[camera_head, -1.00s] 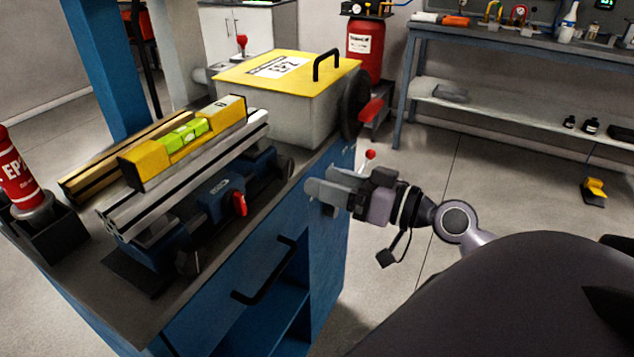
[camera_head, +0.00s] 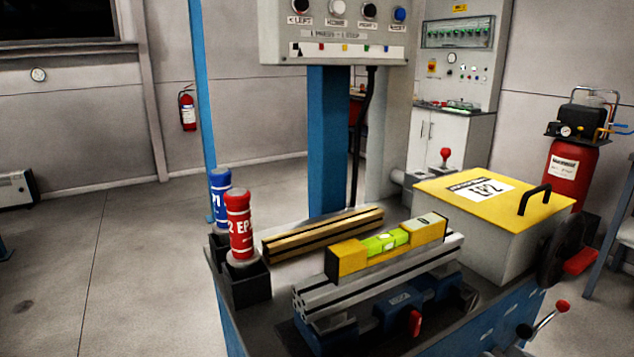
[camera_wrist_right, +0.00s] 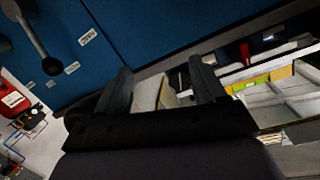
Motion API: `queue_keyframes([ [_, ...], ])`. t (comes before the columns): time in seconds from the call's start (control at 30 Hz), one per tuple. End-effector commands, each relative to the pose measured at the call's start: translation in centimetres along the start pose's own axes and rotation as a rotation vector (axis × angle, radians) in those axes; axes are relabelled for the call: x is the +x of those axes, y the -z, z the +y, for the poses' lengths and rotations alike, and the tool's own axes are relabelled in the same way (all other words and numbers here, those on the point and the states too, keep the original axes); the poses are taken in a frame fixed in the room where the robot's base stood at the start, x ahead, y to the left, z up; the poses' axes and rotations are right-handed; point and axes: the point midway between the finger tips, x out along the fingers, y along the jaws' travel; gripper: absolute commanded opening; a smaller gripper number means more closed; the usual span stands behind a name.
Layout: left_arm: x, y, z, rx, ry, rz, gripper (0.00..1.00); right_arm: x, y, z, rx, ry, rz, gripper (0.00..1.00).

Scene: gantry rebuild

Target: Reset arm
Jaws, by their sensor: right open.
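My right gripper shows in the right wrist view (camera_wrist_right: 162,85), with its two dark fingers apart and nothing clearly held between them. A pale surface shows behind the gap. In the head view only a small grey piece, perhaps of this gripper, shows at the bottom edge, below a lever with a red ball (camera_head: 562,306). My left gripper is in neither view now.
The blue bench carries a yellow-lidded box (camera_head: 490,195), a yellow level (camera_head: 387,245) on a silver rail (camera_head: 380,280), a brass rail (camera_head: 322,234), and red (camera_head: 240,225) and blue (camera_head: 220,190) bottles. A button panel (camera_head: 335,35) stands behind. Floor at left is clear.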

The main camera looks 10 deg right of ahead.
Motion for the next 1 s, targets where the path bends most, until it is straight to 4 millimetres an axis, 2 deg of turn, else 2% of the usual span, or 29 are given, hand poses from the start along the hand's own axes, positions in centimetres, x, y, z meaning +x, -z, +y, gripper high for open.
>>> queue_keyframes([
  [0.03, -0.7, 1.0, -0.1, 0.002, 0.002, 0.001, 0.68, 0.0, -1.4, -0.1, 0.001, -0.035, -0.043, 0.70],
  [0.27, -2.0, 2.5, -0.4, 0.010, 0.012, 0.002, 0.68, -0.5, -9.5, -1.0, -0.059, -0.153, -0.222, 0.70],
  [0.4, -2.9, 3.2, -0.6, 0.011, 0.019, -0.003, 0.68, -1.4, -13.8, -3.0, -0.116, -0.188, -0.322, 0.70],
  [0.53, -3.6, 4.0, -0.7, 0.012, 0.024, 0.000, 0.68, -2.4, -17.2, -5.5, -0.177, -0.197, -0.399, 0.70],
  [0.63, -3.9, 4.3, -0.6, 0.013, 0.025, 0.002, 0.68, -3.0, -19.0, -7.3, -0.220, -0.192, -0.438, 0.70],
  [0.77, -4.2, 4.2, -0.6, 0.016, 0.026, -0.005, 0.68, -3.5, -20.4, -8.7, -0.257, -0.183, -0.465, 0.70],
  [1.0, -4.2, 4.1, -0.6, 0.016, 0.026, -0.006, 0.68, -3.6, -20.9, -9.2, -0.271, -0.180, -0.473, 0.70],
])
